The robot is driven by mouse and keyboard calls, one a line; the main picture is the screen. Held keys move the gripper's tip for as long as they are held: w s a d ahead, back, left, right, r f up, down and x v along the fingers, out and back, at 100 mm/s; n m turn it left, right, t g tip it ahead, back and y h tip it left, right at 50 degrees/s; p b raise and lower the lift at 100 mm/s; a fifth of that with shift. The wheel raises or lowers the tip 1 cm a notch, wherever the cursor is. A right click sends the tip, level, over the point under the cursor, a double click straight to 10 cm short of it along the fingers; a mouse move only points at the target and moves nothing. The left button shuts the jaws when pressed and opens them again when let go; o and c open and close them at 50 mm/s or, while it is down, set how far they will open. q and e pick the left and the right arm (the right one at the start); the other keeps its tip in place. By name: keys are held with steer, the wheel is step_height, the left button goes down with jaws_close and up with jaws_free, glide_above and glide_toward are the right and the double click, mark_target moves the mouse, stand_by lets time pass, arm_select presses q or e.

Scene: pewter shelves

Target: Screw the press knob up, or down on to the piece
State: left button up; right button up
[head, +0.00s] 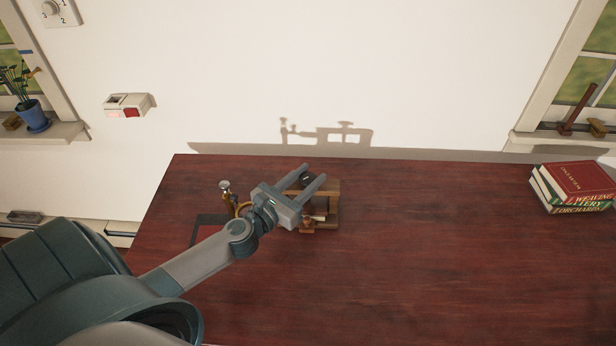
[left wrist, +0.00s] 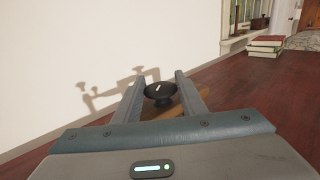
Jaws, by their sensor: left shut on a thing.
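The small wooden press (head: 332,210) stands on the dark red table, partly hidden behind my left gripper (head: 315,172). Its black round knob (head: 306,178) shows between the two fingers. In the left wrist view the knob (left wrist: 160,94) is a dark disc with a short white mark on top, with a finger on each side, and my left gripper (left wrist: 159,80) is shut on it. Some wood of the press (left wrist: 190,108) shows below. I cannot tell how far the knob stands above the piece. My right gripper is not in view.
A brass instrument (head: 227,193) stands left of the press, by a dark-edged red mat (head: 207,231). A stack of books (head: 575,184) lies at the table's right. The white wall is close behind the table (head: 440,250). The table between press and books is clear.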

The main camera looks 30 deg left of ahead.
mark_target(311, 178)
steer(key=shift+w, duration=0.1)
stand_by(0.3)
arm_select(q)
steer(key=o, duration=1.1)
steer(key=shift+c, duration=0.2)
steer(key=shift+r, duration=0.8)
steer(key=r, duration=0.1)
steer(key=r+p, duration=0.1)
steer(key=r, duration=0.1)
steer(key=shift+d+h, duration=0.3)
steer(key=shift+d, duration=0.1)
steer(key=d+r, duration=0.2)
steer(key=d, duration=0.1)
steer(key=shift+w, duration=0.1)
steer(key=d+r, duration=0.4)
steer(key=d, duration=0.4)
steer(key=shift+r+p, duration=0.2)
steer(key=shift+p, duration=0.15)
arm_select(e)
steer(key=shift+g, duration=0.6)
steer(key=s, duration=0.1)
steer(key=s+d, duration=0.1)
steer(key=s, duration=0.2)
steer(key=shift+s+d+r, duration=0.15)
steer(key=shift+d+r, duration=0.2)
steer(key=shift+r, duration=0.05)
